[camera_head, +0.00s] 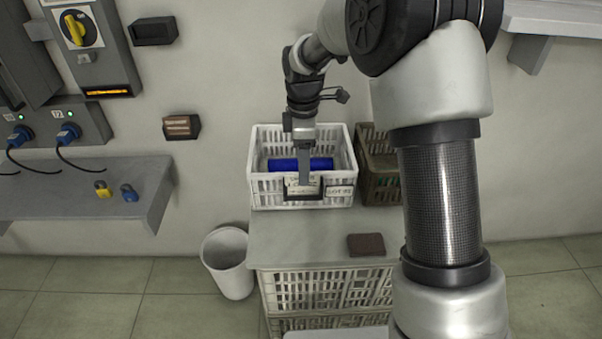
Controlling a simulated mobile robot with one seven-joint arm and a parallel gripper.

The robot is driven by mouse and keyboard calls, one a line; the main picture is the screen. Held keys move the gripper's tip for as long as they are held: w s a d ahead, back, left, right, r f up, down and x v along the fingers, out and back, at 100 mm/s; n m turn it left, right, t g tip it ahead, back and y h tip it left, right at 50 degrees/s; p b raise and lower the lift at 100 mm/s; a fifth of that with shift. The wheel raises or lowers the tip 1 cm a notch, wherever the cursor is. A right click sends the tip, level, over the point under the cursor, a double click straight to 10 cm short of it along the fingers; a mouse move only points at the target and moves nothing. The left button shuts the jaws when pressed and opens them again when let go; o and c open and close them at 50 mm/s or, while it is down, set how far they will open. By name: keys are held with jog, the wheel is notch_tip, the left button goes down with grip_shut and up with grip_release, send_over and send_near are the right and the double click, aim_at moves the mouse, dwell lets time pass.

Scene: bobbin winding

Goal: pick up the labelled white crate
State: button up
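The labelled white crate (262,185) stands on the grey top of a low stand, against the wall. It has slatted sides and a small label (340,191) on the right of its front wall. A blue cylinder (285,164) lies inside it. My gripper (304,184) reaches down from above at the middle of the crate's front wall, over a dark-edged tag or handle opening there. The gripper's fingers look narrow from here, and I cannot tell whether they are open, shut or gripping the wall.
A brown-grey crate (377,185) stands close to the right, partly behind my arm. A dark brown block (366,244) lies on the stand top (290,238). A white bin (228,262) stands on the floor to the left. A grey shelf (60,200) juts out further left.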

aim_at(303, 193)
notch_tip(303, 193, down, 6)
jog(key=shift+f+b, duration=0.2)
jog(key=shift+b, duration=0.15)
jog(key=f, duration=0.3)
jog(key=f+b, duration=0.1)
jog(key=f, duration=0.1)
jog(key=shift+w+f, duration=0.1)
jog(key=shift+w, duration=0.15)
grip_shut()
jog(key=shift+w, duration=0.15)
